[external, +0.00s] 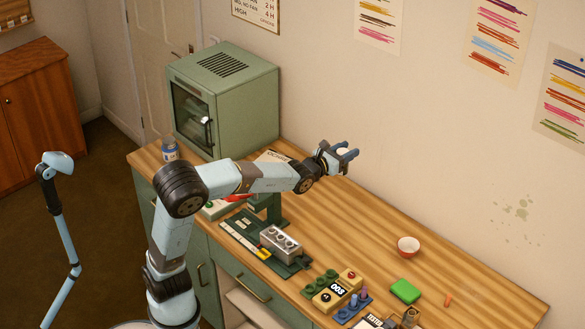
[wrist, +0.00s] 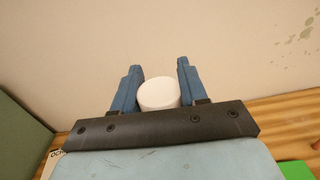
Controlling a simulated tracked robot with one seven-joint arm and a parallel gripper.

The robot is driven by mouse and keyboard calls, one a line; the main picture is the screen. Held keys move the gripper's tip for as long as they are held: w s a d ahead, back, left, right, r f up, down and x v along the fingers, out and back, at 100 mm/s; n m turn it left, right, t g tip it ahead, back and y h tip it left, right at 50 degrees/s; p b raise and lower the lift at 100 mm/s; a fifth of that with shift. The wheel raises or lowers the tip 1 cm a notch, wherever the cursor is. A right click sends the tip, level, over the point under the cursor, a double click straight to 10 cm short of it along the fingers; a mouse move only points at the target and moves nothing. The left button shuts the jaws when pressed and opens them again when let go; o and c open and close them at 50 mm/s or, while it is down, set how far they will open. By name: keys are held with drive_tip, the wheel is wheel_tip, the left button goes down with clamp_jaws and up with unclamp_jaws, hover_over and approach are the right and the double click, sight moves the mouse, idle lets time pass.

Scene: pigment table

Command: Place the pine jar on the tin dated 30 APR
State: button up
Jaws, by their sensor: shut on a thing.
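My gripper (external: 347,155) is shut on a round white-topped thing, which looks like a jar, high above the back of the table. In the wrist view the white top (wrist: 158,93) sits between the two blue fingers. The sides of this jar are mostly hidden, and no label shows, so I cannot tell whether it is the pine jar. No tin with a readable 30 APR date shows in either view.
A green cabinet oven (external: 222,100) stands at the table's far left, with a small bottle (external: 169,149) beside it. A grey knobbed block (external: 281,244), a bowl (external: 408,247) and a green block (external: 405,291) lie nearer the front.

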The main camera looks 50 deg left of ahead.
drive_tip(key=w+a+r+n+g+y, duration=0.15)
drive_tip(key=a+n+y, duration=0.5)
drive_tip(key=a, duration=3.05)
drive_tip(key=s+a+n+g+y, duration=0.1)
drive_tip(key=s+a+g+y, duration=0.15)
drive_tip(key=s+a, duration=0.75)
drive_tip(key=s+a+n+g+y, duration=0.15)
drive_tip(key=a+y, duration=0.25)
drive_tip(key=a, duration=1.3)
drive_tip(key=s+a+f+n+g+y, duration=0.1)
drive_tip(key=s+a+n+g+y, duration=0.1)
drive_tip(key=s+a, duration=1)
drive_tip(key=shift+s+a+f+n+y, duration=0.3)
drive_tip(key=shift+s+a+n+y, duration=0.15)
drive_tip(key=shift+s, duration=0.5)
wheel_tip(320, 180, down, 10)
drive_tip(key=shift+s, duration=0.2)
drive_tip(key=w+a+f, duration=0.3)
drive_tip(key=f, duration=0.1)
drive_tip(key=w+a+f, duration=0.3)
drive_tip(key=a+f, duration=0.1)
drive_tip(key=f, duration=0.1)
drive_tip(key=w+a+f, duration=0.3)
drive_tip(key=f, duration=0.2)
drive_tip(key=shift+w+a, duration=0.25)
